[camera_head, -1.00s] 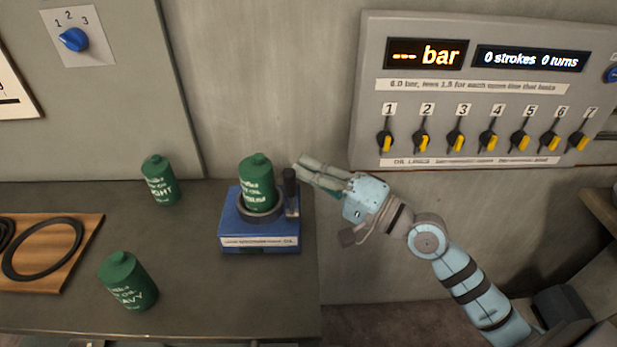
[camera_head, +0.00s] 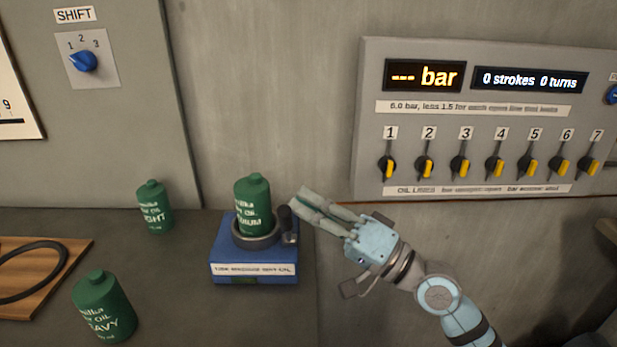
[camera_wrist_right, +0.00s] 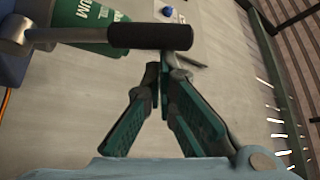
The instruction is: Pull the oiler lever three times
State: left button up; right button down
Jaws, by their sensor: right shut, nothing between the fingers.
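The oiler is a blue box (camera_head: 228,262) on the grey bench, with a green medium oil can (camera_head: 254,207) standing upright in its round grey seat. Its lever (camera_head: 287,222) has a black grip at the box's right side; in the right wrist view the black grip (camera_wrist_right: 150,36) crosses just beyond my fingertips. My right gripper (camera_head: 300,204) is shut and empty, its fingertips beside the lever's grip at the right; whether they touch it I cannot tell. The display (camera_head: 529,79) reads 0 strokes 0 turns. My left gripper is not in view.
A light oil can (camera_head: 154,206) stands left of the oiler and a heavy oil can (camera_head: 103,308) nearer the front. A wooden board (camera_head: 68,274) holds a black ring. The wall panel (camera_head: 440,52) has several yellow-handled valves. A blue shift knob (camera_head: 83,61) points near 1.

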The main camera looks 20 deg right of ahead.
jog(key=s+d+p, duration=0.3)
jog(key=s+d, duration=0.2)
jog(key=d, duration=0.3)
jog(key=shift+f, duration=0.45)
jog(key=shift+w, duration=0.1)
dwell(0.3)
jog(key=shift+d, duration=0.1)
